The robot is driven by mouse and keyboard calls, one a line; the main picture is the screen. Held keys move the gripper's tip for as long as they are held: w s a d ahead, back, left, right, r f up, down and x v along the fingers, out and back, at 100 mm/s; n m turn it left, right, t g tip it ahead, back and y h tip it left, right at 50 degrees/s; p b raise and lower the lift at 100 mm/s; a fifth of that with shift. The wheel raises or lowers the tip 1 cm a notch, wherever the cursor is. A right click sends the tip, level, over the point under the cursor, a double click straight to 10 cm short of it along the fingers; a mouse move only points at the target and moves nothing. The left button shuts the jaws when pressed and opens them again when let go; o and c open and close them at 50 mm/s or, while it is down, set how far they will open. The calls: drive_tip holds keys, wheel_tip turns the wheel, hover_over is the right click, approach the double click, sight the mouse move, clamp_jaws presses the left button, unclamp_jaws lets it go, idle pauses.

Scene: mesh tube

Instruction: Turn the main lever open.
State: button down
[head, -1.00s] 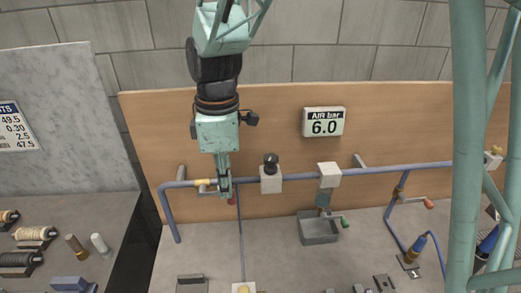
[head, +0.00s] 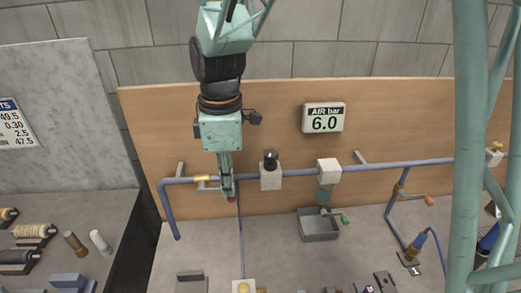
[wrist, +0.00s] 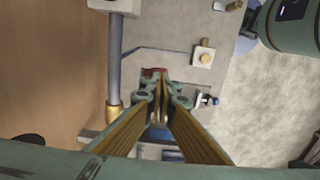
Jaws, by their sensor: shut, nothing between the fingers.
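A brass valve (head: 203,178) sits in the blue air pipe on the wooden panel, left of centre. Its grey lever (head: 207,188) runs to the right, close below the pipe, and its red end (head: 231,199) shows just under my fingertips. My gripper (head: 228,193) points down in front of the pipe, shut and empty. In the wrist view, the shut fingertips (wrist: 160,80) lie by the red end (wrist: 153,71), partly covering it; I cannot tell whether they touch. The brass valve (wrist: 114,117) shows to their left there.
A grey block with a black knob (head: 270,170) sits on the pipe just right of my gripper. An air display (head: 324,118) reads 6.0 bar. A grey bin (head: 319,226) and a red-tipped lever (head: 428,200) are further right. Small fittings lie on the bench below.

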drive_tip(key=shift+d+r, duration=0.1)
drive_tip(key=shift+d, duration=0.05)
drive_tip(key=shift+r+p, duration=0.45)
drive_tip(key=shift+r, duration=0.3)
drive_tip(key=shift+r, duration=0.1)
wheel_tip(320, 180, up, 13)
drive_tip(key=a+p, duration=0.1)
drive_tip(key=p, duration=0.6)
drive_tip(key=shift+s+a+p, duration=0.15)
drive_tip(key=shift+a+p, duration=0.25)
idle(0.3)
idle(0.5)
